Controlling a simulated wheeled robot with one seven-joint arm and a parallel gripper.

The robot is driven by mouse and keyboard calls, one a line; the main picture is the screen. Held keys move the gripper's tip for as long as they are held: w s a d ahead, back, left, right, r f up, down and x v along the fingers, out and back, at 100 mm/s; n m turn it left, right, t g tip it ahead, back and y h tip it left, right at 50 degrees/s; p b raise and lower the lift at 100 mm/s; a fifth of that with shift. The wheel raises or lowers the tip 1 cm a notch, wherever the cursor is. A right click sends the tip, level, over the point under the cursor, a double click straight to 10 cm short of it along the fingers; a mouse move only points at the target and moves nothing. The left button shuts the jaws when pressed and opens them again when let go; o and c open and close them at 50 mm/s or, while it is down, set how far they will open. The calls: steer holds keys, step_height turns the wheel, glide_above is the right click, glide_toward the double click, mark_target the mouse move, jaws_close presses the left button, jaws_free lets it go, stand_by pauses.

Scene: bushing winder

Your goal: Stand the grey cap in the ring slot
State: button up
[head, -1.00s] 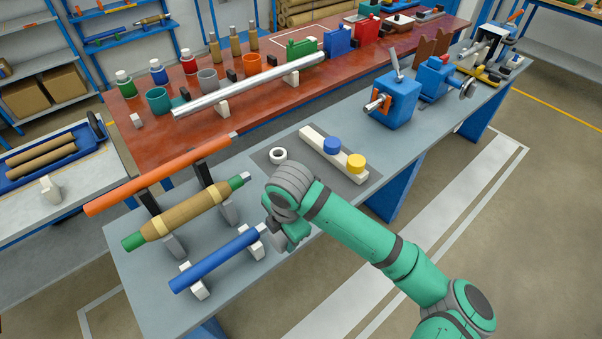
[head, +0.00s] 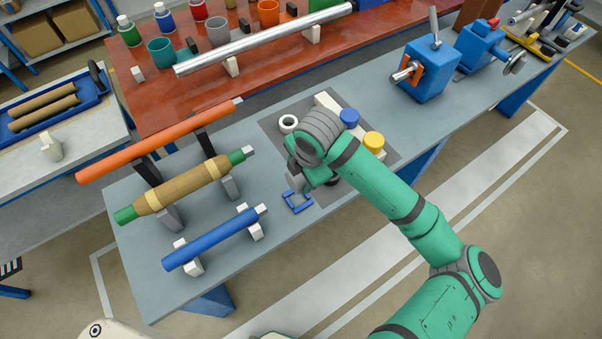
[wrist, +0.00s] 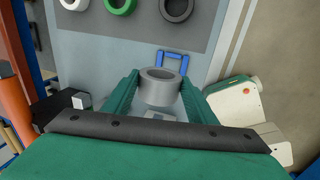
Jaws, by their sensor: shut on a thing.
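My gripper (wrist: 158,82) is shut on the grey cap (wrist: 160,93), a short hollow cylinder whose open round top shows between the green fingers in the wrist view. A small blue square frame (wrist: 172,62) lies beyond the cap; it also shows in the head view (head: 297,202), at the near edge of the dark mat. I cannot tell if this frame is the ring slot. Loose rings lie on the mat: white (head: 288,123), green (wrist: 119,5) and black (wrist: 177,9). In the head view my gripper (head: 297,183) is beside the blue frame, and the cap is hard to make out.
Blue (head: 212,240), brown (head: 185,187) and orange (head: 165,143) rollers lie on supports to the left. Bare bench lies right of the mat.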

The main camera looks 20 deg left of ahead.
steer(key=shift+f, duration=4.1)
steer(key=shift+f, duration=0.15)
steer(key=shift+f, duration=0.25)
steer(key=o, duration=1.1)
steer(key=shift+o, duration=0.2)
steer(key=v, duration=1)
steer(key=shift+r, duration=0.4)
